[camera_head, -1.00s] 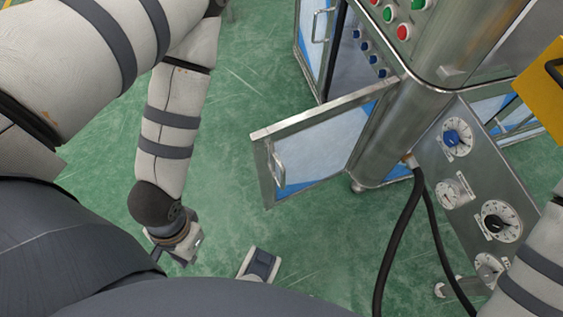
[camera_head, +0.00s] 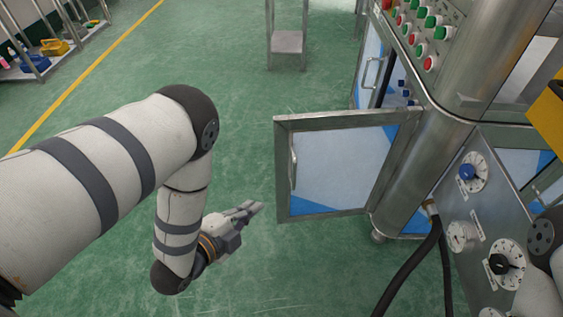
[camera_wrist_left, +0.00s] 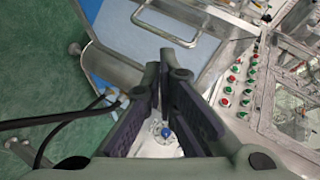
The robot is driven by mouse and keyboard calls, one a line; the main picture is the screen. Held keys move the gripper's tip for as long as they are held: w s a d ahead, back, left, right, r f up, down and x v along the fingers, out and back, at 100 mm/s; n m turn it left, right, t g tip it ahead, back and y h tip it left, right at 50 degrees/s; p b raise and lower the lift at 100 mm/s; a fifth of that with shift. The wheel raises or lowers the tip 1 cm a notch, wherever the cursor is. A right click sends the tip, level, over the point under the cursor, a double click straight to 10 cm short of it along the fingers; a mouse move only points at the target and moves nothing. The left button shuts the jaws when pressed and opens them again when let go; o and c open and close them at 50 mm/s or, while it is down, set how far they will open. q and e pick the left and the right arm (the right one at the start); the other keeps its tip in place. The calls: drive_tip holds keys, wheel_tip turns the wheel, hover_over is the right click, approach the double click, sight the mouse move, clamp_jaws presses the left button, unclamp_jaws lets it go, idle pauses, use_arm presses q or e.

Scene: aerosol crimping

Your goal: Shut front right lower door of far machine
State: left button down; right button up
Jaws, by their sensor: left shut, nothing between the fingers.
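The open door (camera_head: 345,165) has a metal frame, a clear pane with blue at its lower corners and an upright handle (camera_head: 293,170). It stands swung out to the left from the machine's rounded steel post (camera_head: 425,150). My left gripper (camera_head: 254,207) is shut and empty, left of the door's free edge near its lower corner, with a gap in the picture between them. In the left wrist view, the fingers (camera_wrist_left: 165,75) cover part of the machine. My right gripper is out of view; only part of that arm shows at the right edge.
A button panel (camera_head: 425,22) sits above the door. A side panel with dials (camera_head: 480,235) and a black hose (camera_head: 415,265) are at the right. A second glazed door (camera_head: 370,60) stands behind. Green floor (camera_head: 300,270) is clear below the door.

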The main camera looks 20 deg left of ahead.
use_arm(q)
drive_tip(key=w+d+r+m+t+h, duration=0.2)
drive_tip(key=w+r+m+t+h, duration=0.15)
drive_tip(key=w+r+m, duration=0.2)
drive_tip(key=b, duration=0.2)
approach(301, 131)
drive_tip(key=d, duration=0.3)
drive_tip(key=shift+n+y, duration=0.25)
drive_tip(key=shift+y, duration=0.2)
drive_tip(key=shift+w+a, duration=0.25)
drive_tip(key=shift+w, duration=0.8)
drive_tip(key=shift+w+a, duration=0.3)
drive_tip(key=shift+w, duration=0.75)
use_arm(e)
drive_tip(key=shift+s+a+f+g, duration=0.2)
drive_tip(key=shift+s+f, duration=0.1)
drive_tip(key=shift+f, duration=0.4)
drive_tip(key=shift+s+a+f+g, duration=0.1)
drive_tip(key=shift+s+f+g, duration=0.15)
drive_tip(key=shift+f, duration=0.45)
